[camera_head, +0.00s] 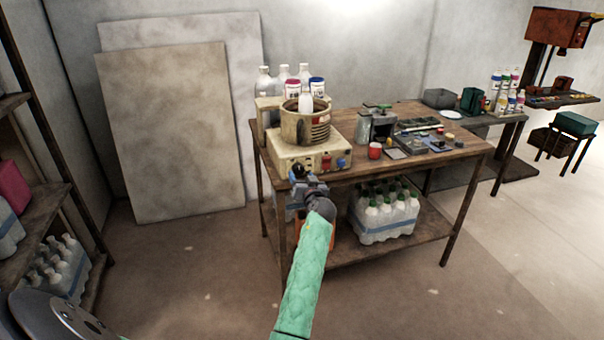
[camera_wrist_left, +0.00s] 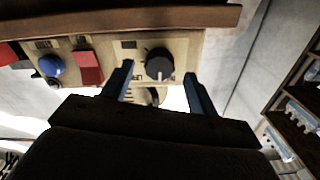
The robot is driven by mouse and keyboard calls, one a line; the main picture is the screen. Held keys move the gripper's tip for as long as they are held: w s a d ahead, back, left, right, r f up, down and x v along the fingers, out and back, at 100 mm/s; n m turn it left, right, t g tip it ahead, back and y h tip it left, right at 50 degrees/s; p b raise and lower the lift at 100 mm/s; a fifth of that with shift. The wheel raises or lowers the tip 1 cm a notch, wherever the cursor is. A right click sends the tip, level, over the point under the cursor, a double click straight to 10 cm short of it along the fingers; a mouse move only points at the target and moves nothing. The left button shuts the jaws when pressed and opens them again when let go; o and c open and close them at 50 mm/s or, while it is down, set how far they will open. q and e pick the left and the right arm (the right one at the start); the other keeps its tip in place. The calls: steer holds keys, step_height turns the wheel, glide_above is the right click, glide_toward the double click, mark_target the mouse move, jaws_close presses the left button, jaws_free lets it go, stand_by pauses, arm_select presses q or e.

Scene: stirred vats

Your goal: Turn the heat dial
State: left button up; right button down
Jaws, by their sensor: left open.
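A cream hotplate stirrer (camera_head: 287,152) stands on the wooden table's front left corner, with a brown coiled vat (camera_head: 306,128) on top. In the left wrist view its front panel carries a round black dial (camera_wrist_left: 159,64) with a pale pointer line. Beside the dial are a red switch (camera_wrist_left: 88,68) and a blue knob (camera_wrist_left: 52,67). My left gripper (camera_head: 299,180) is in front of the panel's left part. In the wrist view its open fingers (camera_wrist_left: 158,75) appear on either side of the dial, apart from it; contact cannot be seen. My right gripper is out of view.
The wooden table (camera_head: 440,158) holds a red cup (camera_head: 375,151), a grey container and small parts right of the stirrer. White bottles stand behind the vat. Packed bottles (camera_head: 385,216) sit on the lower shelf.

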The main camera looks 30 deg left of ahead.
mark_target(298, 169)
arm_select(q)
steer(key=shift+x, duration=1.25)
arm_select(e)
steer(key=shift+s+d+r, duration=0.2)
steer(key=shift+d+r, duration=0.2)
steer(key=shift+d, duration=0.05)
arm_select(q)
steer(key=c, duration=1)
